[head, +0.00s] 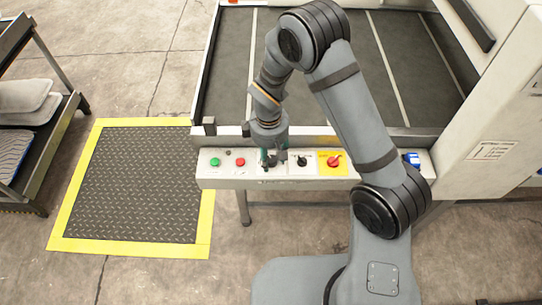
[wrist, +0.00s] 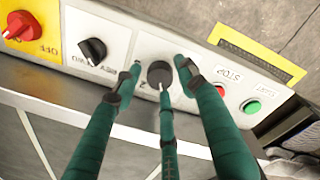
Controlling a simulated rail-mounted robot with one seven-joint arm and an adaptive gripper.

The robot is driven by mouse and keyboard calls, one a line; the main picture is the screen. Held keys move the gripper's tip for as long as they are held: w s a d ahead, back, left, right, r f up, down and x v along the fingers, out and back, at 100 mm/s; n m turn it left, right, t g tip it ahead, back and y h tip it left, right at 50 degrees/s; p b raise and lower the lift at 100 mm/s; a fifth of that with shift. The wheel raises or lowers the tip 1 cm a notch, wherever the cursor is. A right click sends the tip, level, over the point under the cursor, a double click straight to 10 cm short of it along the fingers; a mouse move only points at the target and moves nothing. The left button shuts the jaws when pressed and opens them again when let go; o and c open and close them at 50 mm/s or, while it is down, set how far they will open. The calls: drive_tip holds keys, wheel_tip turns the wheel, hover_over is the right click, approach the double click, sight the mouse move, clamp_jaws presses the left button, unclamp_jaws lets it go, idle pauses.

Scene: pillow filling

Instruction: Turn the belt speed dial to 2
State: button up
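A round black dial (wrist: 160,73) sits on the white control panel in the wrist view, with a light pointer mark at its lower edge and a printed digit beside it that looks like a 2. My gripper (wrist: 157,74) has green fingers with dark tips. One fingertip is on each side of the dial, with a gap visible at the left, and a third finger comes up from below it. I cannot tell whether any finger touches the dial. In the head view my gripper (head: 270,158) is low over the panel and hides the dial.
The panel (head: 215,182) also carries a green button (head: 215,162), a red button (head: 240,162), a black selector knob (head: 302,161) and a red switch on yellow (head: 334,161). The dark conveyor (head: 225,60) lies behind it. A yellow-edged floor mat (head: 140,180) is at left.

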drive_tip(key=c, duration=0.9)
drive_tip(key=shift+f+m+b, duration=0.15)
drive_tip(key=shift+m+b, duration=0.85)
drive_tip(key=shift+b, duration=0.05)
drive_tip(key=m+b, duration=0.3)
drive_tip(key=shift+m, duration=0.3)
drive_tip(key=m+b, duration=0.2)
drive_tip(key=m, duration=0.1)
drive_tip(key=shift+m+g+b, duration=0.3)
drive_tip(key=shift+m+b, duration=0.6)
drive_tip(key=shift+m, duration=0.6)
drive_tip(key=o, duration=1.1)
